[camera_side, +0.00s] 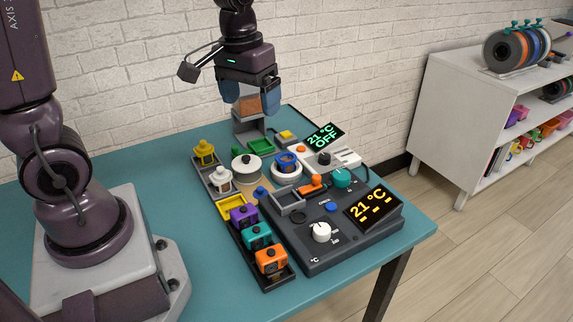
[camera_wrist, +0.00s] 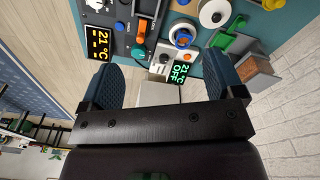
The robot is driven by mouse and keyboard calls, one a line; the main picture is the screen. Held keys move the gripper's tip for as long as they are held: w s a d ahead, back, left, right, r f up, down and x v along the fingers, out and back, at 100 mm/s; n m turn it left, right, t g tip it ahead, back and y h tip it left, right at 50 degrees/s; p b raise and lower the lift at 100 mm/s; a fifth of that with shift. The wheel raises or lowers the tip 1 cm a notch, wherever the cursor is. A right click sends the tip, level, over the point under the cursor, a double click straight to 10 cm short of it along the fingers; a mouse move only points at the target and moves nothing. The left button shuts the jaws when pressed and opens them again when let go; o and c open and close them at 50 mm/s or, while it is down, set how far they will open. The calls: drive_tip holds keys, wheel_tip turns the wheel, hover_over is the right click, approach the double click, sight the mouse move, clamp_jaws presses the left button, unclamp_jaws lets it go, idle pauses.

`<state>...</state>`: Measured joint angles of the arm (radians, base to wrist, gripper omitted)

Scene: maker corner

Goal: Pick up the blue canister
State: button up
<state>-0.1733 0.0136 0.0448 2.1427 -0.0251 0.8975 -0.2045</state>
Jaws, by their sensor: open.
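The blue canister (camera_side: 286,159) is a small round blue piece with some orange on it, sitting on a white round base in the middle of the equipment. It also shows in the wrist view (camera_wrist: 183,38), near the top, between the black-and-white panel and the white spool-like pot. My gripper (camera_side: 251,104) is open, above and behind the canister in the side view, well apart from it. In the wrist view my gripper (camera_wrist: 164,75) has its two blue fingers spread, with no object held between them.
A white lidded pot (camera_side: 246,167) stands left of the canister. A dark control panel (camera_side: 340,245) and a tray of colored canisters (camera_side: 279,283) lie in front.

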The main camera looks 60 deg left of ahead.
sight(286, 157)
drive_tip(key=w+a+f+n+g, duration=0.1)
drive_tip(key=w+a+f+n, duration=0.9)
drive_tip(key=w+f+n, duration=0.25)
drive_tip(key=shift+n, duration=0.25)
wheel_tip(286, 157, down, 12)
drive_tip(key=shift+w+r, duration=0.1)
drive_tip(key=shift+r, duration=0.05)
drive_tip(key=c, duration=1)
